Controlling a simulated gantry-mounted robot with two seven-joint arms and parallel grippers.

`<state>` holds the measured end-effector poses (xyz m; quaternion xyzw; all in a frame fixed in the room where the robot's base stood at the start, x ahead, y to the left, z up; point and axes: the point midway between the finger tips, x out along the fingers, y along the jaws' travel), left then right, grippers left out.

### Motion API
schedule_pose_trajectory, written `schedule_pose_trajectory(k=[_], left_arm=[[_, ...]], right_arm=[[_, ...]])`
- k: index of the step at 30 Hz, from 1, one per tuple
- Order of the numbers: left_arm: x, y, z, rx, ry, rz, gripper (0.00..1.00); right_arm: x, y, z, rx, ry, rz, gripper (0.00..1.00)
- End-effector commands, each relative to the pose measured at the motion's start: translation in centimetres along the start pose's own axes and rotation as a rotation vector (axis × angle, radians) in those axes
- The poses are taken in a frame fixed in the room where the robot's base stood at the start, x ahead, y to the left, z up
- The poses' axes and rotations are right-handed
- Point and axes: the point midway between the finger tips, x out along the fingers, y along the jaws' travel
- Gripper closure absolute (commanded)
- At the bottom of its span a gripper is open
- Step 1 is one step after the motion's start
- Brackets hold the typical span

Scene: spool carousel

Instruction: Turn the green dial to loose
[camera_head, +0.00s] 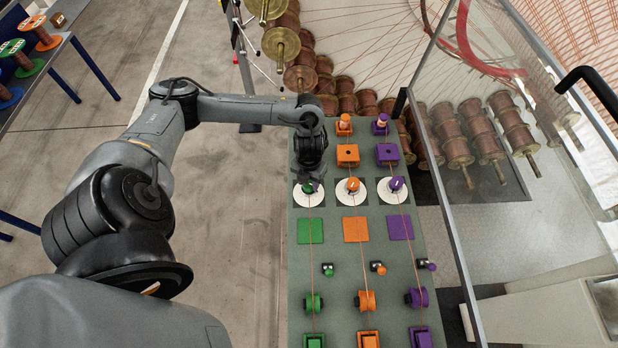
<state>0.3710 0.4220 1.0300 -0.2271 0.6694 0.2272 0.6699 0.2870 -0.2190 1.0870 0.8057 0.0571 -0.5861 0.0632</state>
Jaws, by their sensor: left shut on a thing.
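The green dial (308,188) sits on a white round scale plate (309,200) at the left of a row of three dials on the grey-green board (273,300). My left gripper (309,181) comes down over the green dial from behind and is shut on it. The gripper hides most of the dial, and the scale marks are too small to read. The orange dial (353,185) and the purple dial (396,184) stand to its right on their own white plates. My right gripper is not in view.
Thin wires run down the board past coloured squares, small knobs and rollers (366,300). A glass panel (450,200) stands right of the board, with copper spools (455,150) behind it. A table with coloured spools (40,32) is at the far left. Open floor lies left of the board.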

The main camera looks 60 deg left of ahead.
Motion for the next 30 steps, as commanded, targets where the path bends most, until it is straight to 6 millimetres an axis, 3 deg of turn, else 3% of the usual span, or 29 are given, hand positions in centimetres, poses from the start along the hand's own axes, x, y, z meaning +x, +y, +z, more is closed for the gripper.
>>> schedule_pose_trajectory(k=[15, 30], left_arm=[[-0.3, 0.0, -0.1, -0.376, 0.003, 0.001, 0.89], [0.0, 0.0, -0.1, -0.502, 0.002, 0.000, 0.89]], right_arm=[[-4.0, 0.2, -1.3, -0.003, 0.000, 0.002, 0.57], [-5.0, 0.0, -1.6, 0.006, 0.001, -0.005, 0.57]])
